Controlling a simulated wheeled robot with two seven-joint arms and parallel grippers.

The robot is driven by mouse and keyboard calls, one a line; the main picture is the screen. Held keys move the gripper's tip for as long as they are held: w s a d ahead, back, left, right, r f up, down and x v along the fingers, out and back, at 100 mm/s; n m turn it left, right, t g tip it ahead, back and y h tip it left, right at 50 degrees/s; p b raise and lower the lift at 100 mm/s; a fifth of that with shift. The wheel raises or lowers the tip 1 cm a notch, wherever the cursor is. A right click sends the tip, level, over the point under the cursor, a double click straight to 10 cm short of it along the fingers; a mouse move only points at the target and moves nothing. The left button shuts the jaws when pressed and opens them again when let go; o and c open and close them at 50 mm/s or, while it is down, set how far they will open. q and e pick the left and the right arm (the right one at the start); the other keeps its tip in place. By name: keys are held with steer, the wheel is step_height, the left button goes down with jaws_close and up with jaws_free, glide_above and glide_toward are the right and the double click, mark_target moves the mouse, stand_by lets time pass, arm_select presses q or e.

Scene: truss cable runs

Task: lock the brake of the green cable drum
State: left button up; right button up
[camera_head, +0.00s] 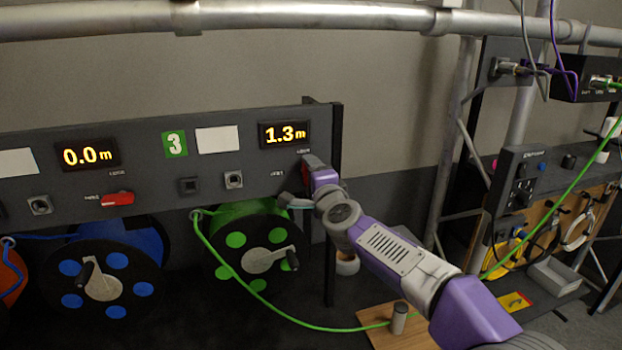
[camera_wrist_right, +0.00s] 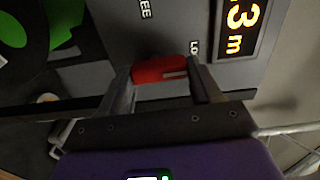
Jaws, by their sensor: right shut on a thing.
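The green cable drum (camera_head: 236,240) hangs under the dark panel (camera_head: 225,165), with a crank on its black face. Above it the panel carries a green number 3 plate and a display reading 1.3 m. My right gripper (camera_wrist_right: 161,78) is shut on the drum's red brake lever (camera_wrist_right: 158,72), with one finger on each side of it. Part of a label beginning "LO" shows beside the lever, and one ending "EE" higher up. I cannot tell which label the lever points at. My left gripper is out of view.
The blue drum (camera_head: 160,245) hangs to the left, with its own red lever (camera_head: 117,198) and a 0.0 m display. The green cable (camera_head: 263,300) runs right past a small post (camera_head: 399,318) on a wooden board, below my right arm. A black post (camera_head: 333,240) stands beside the green drum.

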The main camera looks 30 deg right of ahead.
steer(key=shift+m, duration=0.3)
steer(key=o, duration=1.1)
steer(key=shift+c, duration=0.2)
steer(key=v, duration=0.7)
steer(key=shift+s, duration=0.3)
steer(key=shift+r, duration=0.1)
